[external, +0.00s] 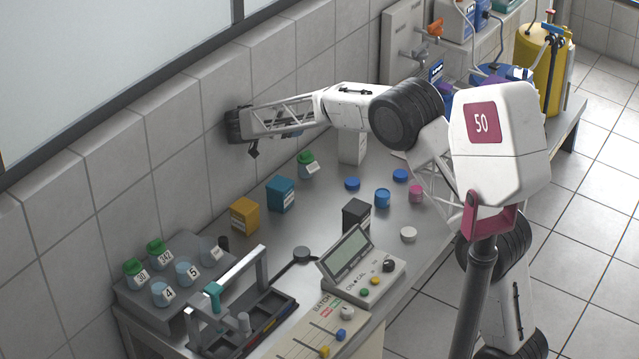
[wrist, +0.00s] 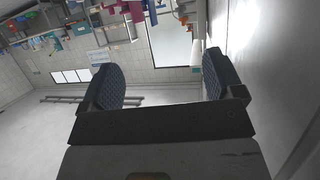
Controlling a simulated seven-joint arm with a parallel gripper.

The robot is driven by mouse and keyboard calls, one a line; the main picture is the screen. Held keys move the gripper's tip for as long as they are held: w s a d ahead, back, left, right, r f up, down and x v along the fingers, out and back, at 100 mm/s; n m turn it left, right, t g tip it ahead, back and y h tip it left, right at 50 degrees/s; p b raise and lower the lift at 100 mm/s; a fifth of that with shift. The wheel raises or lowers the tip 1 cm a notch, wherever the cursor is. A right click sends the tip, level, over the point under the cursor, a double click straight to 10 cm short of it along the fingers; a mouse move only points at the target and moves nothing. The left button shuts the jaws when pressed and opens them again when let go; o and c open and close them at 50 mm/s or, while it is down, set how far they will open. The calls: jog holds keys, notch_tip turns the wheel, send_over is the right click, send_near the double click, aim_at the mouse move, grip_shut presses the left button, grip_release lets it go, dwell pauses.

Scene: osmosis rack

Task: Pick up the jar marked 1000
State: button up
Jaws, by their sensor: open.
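A jar with a green lid (external: 307,166) and a white label stands alone on the bench near the wall in the external view. Its label is too small to read surely, so I cannot tell if it says 1000. Other labelled jars stand on a grey rack at the lower left: the green-lidded jars 30 (external: 136,274) and 842 (external: 158,255), and the jars 4 (external: 162,293) and 5 (external: 186,274). My gripper (external: 246,140) is raised beside the tiled wall, up and left of the lone jar. In the wrist view its two fingers (wrist: 160,82) are apart with nothing between them.
Yellow (external: 244,217), teal (external: 281,195) and black (external: 356,217) boxes stand on the bench. A meter (external: 361,267) and a handled carrier (external: 243,325) are at the front. Small blue and pink pots (external: 416,194) stand at right.

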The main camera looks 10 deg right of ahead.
send_near(306, 153)
jog(key=shift+x, duration=1.05)
jog(key=shift+s+f, duration=0.1)
jog(key=shift+x, duration=1.25)
jog(key=shift+d, duration=0.1)
jog(key=shift+x, duration=2.6)
jog(key=c, duration=1.3)
jog(key=shift+o, duration=0.2)
